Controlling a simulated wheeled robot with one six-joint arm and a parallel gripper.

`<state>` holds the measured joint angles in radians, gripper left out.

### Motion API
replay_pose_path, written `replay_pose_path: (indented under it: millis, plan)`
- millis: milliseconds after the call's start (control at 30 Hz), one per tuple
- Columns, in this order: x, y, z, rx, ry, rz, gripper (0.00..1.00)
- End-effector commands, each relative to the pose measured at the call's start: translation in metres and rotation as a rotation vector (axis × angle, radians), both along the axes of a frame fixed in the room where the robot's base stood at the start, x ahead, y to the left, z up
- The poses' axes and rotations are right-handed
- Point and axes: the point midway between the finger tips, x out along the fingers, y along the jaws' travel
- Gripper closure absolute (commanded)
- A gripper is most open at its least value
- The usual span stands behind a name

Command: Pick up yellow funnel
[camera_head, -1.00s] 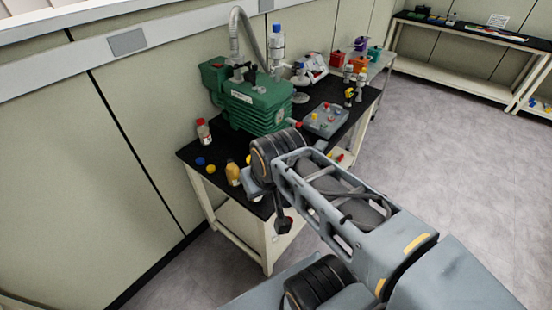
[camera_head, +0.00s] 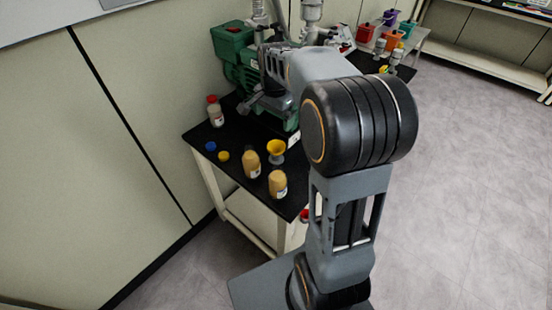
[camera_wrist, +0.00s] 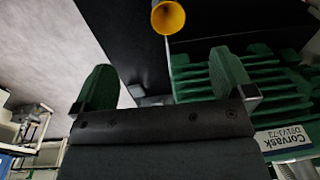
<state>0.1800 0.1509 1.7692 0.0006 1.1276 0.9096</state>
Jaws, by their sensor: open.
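The yellow funnel (camera_head: 276,148) stands wide end up on the black tabletop, just behind two tan bottles, in the head view. In the wrist view the funnel (camera_wrist: 168,17) shows at the top edge, cut off by the frame, with its wide mouth facing the camera. My gripper (camera_wrist: 163,80) is open and empty, its two fingers wide apart and the funnel beyond them, not between them. In the head view my arm reaches over the table's right part and its wrist is near the green pump. The fingertips are hard to make out there.
The green pump (camera_head: 236,58) stands close behind the funnel and fills the right of the wrist view. Tan bottles (camera_head: 252,165) (camera_head: 278,184) stand in front. A red-capped bottle (camera_head: 215,112), blue cap (camera_head: 210,146) and yellow cap (camera_head: 223,156) are to the left.

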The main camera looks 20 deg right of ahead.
Motion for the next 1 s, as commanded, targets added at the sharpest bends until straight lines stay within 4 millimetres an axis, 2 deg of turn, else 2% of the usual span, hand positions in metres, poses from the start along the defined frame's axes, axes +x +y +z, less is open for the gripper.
replay_pose_path:
  millis: [33, 200, 367, 600, 800, 1000]
  plan:
    - [0.012, -0.009, -0.024, 0.009, 0.024, -0.069, 0.0]
    - [0.035, -0.026, -0.056, 0.025, 0.071, -0.239, 0.0]
    - [0.043, -0.033, -0.08, 0.03, 0.091, -0.308, 0.0]
    - [0.043, -0.034, -0.123, 0.031, 0.093, -0.317, 0.0]
    - [0.043, -0.034, -0.147, 0.031, 0.091, -0.315, 0.0]
    - [0.043, -0.034, -0.156, 0.031, 0.091, -0.315, 0.0]
